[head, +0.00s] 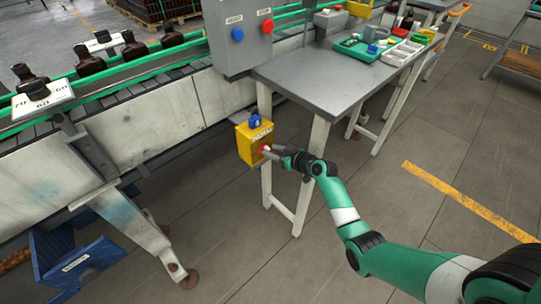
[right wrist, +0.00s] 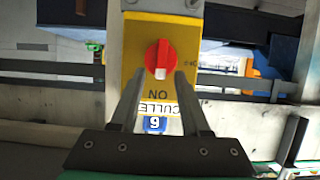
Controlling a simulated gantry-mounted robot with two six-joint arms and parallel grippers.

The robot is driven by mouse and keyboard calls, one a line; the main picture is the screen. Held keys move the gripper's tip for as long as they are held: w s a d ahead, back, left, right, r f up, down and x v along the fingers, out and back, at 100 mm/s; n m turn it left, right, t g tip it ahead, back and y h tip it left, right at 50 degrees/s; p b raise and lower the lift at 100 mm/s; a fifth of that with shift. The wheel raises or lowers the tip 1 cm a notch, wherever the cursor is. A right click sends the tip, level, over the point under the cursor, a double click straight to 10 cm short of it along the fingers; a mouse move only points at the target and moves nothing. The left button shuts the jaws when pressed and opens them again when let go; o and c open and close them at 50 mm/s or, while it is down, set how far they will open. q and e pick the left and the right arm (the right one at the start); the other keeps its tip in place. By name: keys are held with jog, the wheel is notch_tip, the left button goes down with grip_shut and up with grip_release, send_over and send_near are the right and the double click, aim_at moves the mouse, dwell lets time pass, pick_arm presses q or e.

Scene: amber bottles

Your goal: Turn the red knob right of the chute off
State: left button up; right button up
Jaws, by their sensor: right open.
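The red knob (head: 265,149) is on the front of a yellow box (head: 245,146) fixed by the table leg, right of the blue chute (head: 78,262). In the right wrist view the red knob (right wrist: 161,60) is round with a raised grip bar standing upright in the picture. An upside-down "ON" shows below it on the yellow plate (right wrist: 134,62). My right gripper (head: 273,152) is at the box front. Its open fingertips (right wrist: 162,76) flank the lower part of the knob; I cannot tell whether they touch it. My left gripper is not in view.
A grey control box (head: 238,50) with blue and red buttons stands above. The grey table (head: 315,75) carries a green tray and small parts. A conveyor (head: 110,85) with amber bottles runs at left. The floor at right is clear.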

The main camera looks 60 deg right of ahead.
jog(key=shift+x, duration=0.75)
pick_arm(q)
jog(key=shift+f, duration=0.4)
pick_arm(e)
jog(key=shift+c, duration=0.3)
grip_shut()
